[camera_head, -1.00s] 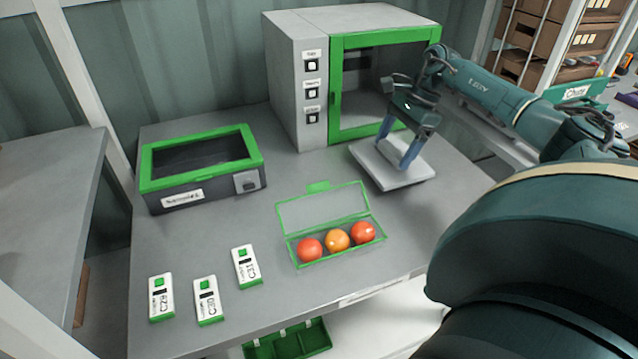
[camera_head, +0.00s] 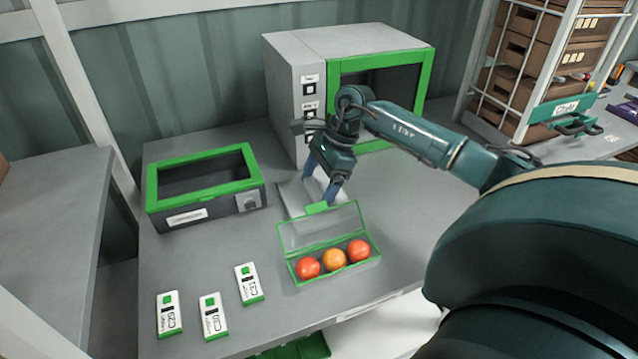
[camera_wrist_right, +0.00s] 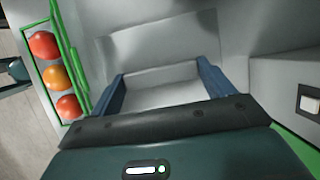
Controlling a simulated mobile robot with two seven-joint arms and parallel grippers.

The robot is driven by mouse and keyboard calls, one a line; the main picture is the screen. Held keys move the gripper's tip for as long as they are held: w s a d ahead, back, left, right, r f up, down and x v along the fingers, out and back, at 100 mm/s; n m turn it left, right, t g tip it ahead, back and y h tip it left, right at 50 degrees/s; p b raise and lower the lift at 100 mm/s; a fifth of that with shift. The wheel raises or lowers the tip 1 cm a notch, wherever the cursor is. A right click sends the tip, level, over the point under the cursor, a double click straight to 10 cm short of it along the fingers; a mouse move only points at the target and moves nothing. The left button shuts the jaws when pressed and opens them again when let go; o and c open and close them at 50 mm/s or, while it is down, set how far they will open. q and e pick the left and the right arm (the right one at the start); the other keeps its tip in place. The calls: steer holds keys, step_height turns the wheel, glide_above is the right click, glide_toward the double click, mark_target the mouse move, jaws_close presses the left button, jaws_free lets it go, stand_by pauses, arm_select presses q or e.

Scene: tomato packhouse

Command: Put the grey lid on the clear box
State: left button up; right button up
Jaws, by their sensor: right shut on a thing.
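The clear box (camera_head: 334,274) has green edges and stands on the table with its clear hinged cover (camera_head: 322,231) raised at the back. Two red tomatoes and an orange one lie in a row inside it. My right gripper (camera_head: 322,190) is shut on the flat grey lid (camera_head: 294,197), just behind the clear box. The lid is partly hidden by the fingers and the raised cover. In the right wrist view the grey lid (camera_wrist_right: 160,82) shows between the two fingers, and the clear box (camera_wrist_right: 36,77) is at the left.
A dark box with a green rim (camera_head: 165,211) stands at the left. A grey cabinet with a green-framed door (camera_head: 425,85) stands behind my right arm. Several white-and-green labelled blocks (camera_head: 213,317) lie at the front left. The table right of the clear box is clear.

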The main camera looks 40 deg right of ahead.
steer(key=shift+s+d+f, duration=0.1)
steer(key=shift+d+f, duration=0.1)
steer(key=shift+f, duration=0.4)
steer(key=shift+f, duration=0.1)
steer(key=o, duration=0.7)
